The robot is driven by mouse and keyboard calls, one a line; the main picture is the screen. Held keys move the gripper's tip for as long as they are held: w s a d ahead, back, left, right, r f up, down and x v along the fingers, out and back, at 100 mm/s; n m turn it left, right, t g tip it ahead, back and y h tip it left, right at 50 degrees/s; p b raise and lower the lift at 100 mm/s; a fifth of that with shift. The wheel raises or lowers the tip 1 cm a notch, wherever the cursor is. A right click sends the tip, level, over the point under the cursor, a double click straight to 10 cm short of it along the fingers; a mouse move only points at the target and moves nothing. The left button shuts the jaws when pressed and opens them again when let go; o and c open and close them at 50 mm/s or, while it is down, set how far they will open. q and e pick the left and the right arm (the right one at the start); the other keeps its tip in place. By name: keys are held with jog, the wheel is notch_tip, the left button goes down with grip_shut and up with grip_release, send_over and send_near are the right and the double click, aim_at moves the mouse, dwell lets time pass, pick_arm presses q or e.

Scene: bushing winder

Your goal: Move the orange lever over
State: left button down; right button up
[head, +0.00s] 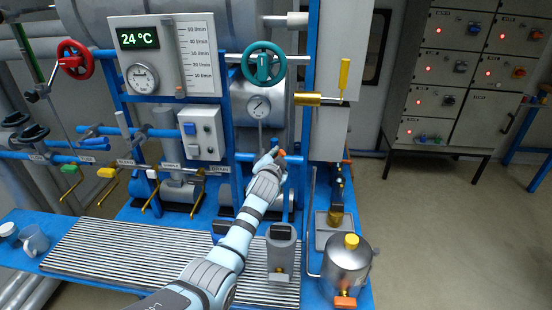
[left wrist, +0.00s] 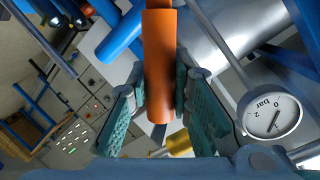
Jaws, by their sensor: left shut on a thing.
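The orange lever (left wrist: 159,60) stands as a long orange bar in the middle of the left wrist view, with a green jaw on each side. In the head view only a small orange bit of the lever (head: 282,153) shows past the gripper; the rest is hidden. My left gripper (head: 276,158) reaches up to the blue pipework in the middle of the rig and is shut on the lever. Its two jaws also show in the left wrist view (left wrist: 163,112). My right gripper is not in view.
A white switch box (head: 201,133) is to the left. A yellow-handled brass valve (head: 308,99) is to the upper right. A steel pot (head: 346,270) stands at lower right.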

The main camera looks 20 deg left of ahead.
pick_arm(q)
jog(key=shift+f, duration=0.15)
jog(key=c, duration=1.4)
grip_release()
jog(key=shift+c, duration=0.2)
jog(key=v, duration=1.2)
